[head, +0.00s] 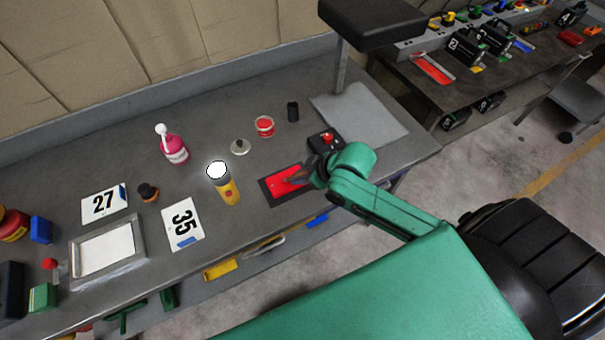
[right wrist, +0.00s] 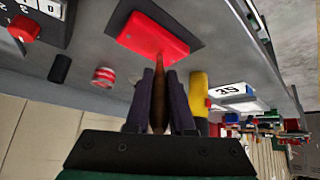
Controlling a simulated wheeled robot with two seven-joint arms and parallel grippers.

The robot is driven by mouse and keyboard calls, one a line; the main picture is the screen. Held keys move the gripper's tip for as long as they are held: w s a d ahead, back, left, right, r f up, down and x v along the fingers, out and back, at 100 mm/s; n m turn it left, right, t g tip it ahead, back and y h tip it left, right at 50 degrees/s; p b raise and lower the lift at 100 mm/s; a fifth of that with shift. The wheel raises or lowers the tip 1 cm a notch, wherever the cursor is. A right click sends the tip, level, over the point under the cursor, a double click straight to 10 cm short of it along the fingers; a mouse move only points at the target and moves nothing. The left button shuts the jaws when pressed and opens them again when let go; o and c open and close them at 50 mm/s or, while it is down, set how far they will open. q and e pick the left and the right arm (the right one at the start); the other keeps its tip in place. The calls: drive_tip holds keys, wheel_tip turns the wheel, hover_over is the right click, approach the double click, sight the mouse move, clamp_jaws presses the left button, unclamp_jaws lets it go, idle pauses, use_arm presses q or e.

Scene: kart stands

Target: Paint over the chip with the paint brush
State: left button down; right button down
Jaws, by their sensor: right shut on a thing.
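A red panel (head: 283,180) lies on a dark mat (head: 270,199) near the front of the grey bench; it also shows in the right wrist view (right wrist: 150,36). My right gripper (head: 310,177) is over the panel's right side. In the right wrist view its fingers (right wrist: 160,78) are shut on the brown paint brush (right wrist: 158,100). The brush points at the panel's edge; I cannot tell if its tip touches. The chip is too small to make out clearly. An open tin of red paint (head: 264,126) stands behind the panel. My left gripper is out of view.
A lid (head: 240,147), black cylinder (head: 293,111) and black box with a red knob (head: 326,140) are behind. Number cards (head: 183,224) lie left.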

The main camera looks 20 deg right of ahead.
drive_tip(key=shift+r, duration=3.5)
